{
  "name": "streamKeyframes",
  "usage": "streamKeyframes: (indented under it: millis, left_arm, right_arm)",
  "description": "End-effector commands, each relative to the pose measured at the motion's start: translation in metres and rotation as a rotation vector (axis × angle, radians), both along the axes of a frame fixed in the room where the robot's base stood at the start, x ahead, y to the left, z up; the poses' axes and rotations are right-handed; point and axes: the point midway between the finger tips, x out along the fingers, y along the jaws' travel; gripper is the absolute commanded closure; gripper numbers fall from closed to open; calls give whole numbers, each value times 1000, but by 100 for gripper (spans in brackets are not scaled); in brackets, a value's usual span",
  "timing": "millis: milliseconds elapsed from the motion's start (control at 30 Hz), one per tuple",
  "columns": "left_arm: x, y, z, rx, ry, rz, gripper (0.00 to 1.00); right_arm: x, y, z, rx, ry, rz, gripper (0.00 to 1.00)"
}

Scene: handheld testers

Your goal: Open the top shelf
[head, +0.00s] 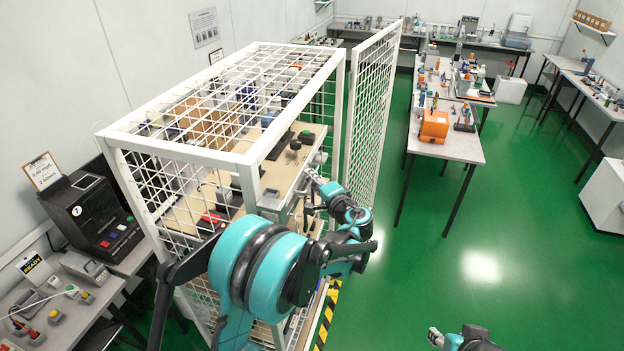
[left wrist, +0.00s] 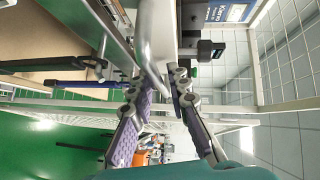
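The top shelf (head: 306,145) is a beige board with a pale front edge inside a white mesh cage (head: 125,140), bearing several small devices. Its metal handle (left wrist: 152,50) is a curved grey bar in the left wrist view. My left gripper (head: 318,197) is at the front of the shelf, by the handle. In the left wrist view its fingers (left wrist: 160,88) stand apart, with the bar's end between or just before the tips; contact is unclear. My right gripper (head: 436,337) is low in the head view, away from the cage; its fingers are too small to read.
The cage's mesh door (head: 371,110) stands swung open, right of my left gripper. A bench with a black tester (head: 95,215) is at the left. A table with an orange device (head: 434,125) stands behind right. The green floor (head: 470,240) at right is clear.

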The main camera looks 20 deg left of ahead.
Motion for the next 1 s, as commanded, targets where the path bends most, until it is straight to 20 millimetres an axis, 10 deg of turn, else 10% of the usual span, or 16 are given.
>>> streamKeyframes:
  millis: [133,567,1000]
  left_arm:
    - [0,0,0,0,0,0,100]
    - [-1,-7,-1,-1,0,0,100]
    - [-3,-72,-2,-3,1,-3,100]
  right_arm:
    - [0,0,0,0,0,0,60]
    - [0,0,-1,0,0,0,60]
    - [0,0,-11,0,0,0,60]
